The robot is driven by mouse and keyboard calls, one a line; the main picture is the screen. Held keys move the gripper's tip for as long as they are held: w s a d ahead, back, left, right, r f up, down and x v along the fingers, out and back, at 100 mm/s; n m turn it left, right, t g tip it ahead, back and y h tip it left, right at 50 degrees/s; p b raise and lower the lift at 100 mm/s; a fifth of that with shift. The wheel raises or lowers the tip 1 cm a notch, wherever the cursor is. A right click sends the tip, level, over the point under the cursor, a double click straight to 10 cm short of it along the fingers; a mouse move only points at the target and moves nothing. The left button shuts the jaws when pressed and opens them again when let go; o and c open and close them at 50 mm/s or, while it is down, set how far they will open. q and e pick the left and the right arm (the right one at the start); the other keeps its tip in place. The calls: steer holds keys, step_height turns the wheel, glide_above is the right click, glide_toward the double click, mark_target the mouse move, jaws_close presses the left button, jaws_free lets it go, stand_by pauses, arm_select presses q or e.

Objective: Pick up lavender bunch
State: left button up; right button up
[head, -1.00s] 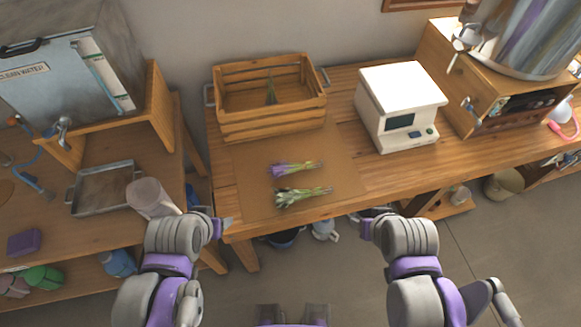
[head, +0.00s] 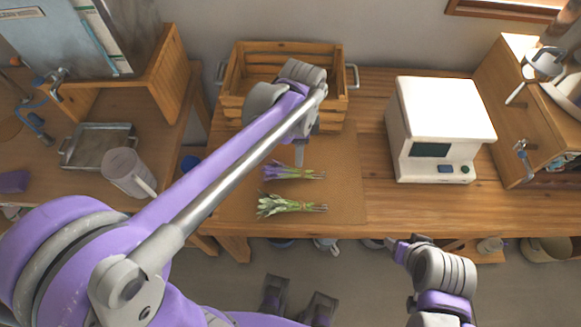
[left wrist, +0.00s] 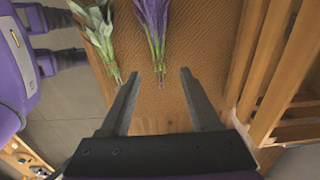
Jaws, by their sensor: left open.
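The lavender bunch (head: 290,173), with purple heads and green stems, lies on the brown mat (head: 345,165). A second bunch with pale green-white heads (head: 290,206) lies nearer the table's front edge. My left gripper (head: 299,155) is over the mat, just behind the lavender in the head view. In the left wrist view its fingers (left wrist: 159,82) are open and empty, with the stem ends of the lavender (left wrist: 156,40) just beyond the gap between them. The pale bunch (left wrist: 100,35) lies to the left there. My right gripper (head: 393,245) is in front of the table; its jaws are unclear.
A wooden crate (head: 235,103) stands behind the mat, partly hidden by my left arm; its slats (left wrist: 265,70) are close on the right in the wrist view. A white scale-like device (head: 440,125) stands right. A metal tray (head: 75,155) and jug (head: 128,172) are left.

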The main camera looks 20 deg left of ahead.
arm_select(q)
glide_above(296, 171)
step_height(296, 171, down, 4)
steer(key=shift+f, duration=0.1)
steer(key=shift+f+b, duration=0.5)
steer(key=shift+f, duration=2.6)
jaws_close()
